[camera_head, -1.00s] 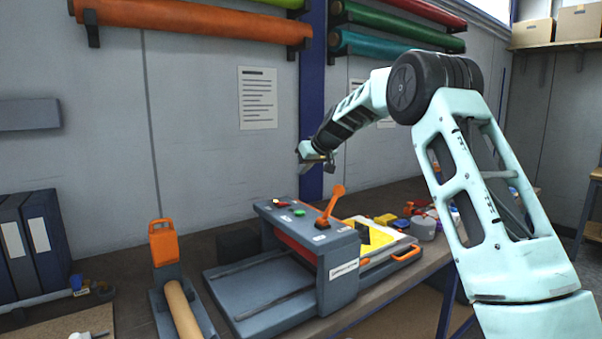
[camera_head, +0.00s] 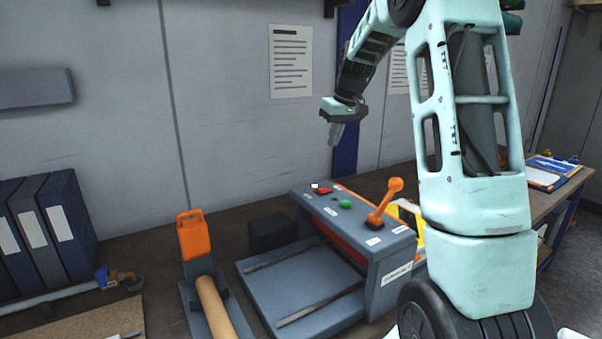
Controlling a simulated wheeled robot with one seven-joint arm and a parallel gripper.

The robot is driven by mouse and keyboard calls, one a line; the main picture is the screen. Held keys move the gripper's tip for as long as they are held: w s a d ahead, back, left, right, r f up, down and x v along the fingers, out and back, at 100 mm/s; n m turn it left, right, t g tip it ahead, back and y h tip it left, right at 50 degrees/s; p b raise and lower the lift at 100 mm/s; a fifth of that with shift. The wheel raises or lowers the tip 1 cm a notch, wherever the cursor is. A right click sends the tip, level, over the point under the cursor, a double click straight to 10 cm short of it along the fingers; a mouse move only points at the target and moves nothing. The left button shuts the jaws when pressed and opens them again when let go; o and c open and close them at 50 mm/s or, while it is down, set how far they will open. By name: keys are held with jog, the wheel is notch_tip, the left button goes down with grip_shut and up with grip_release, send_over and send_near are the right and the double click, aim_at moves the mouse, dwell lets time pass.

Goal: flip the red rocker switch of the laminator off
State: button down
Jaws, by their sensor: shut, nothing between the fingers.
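The laminator (camera_head: 385,275) is a grey machine on the bench with a flat bed on its left side. On its top panel are a small red rocker switch (camera_head: 322,190) with a white part at its left end, a green button (camera_head: 346,204) and an orange lever (camera_head: 386,203). Which way the rocker is tipped is too small to tell. My gripper (camera_head: 335,143) is above the red switch and a little to its right in the picture, apart from it, pointing down. Its fingers are together and hold nothing.
An orange-handled tool with a tan roller (camera_head: 214,305) lies left of the laminator. Blue binders (camera_head: 50,225) stand at the far left. A yellow sheet (camera_head: 408,212) behind the laminator is partly hidden by my arm.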

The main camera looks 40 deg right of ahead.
jog(key=shift+a, duration=0.1)
jog(key=p, duration=0.5)
send_near(321, 189)
jog(key=x, duration=0.6)
jog(key=shift+w+r, duration=0.1)
jog(key=shift+w, duration=0.05)
jog(key=shift+f, duration=0.35)
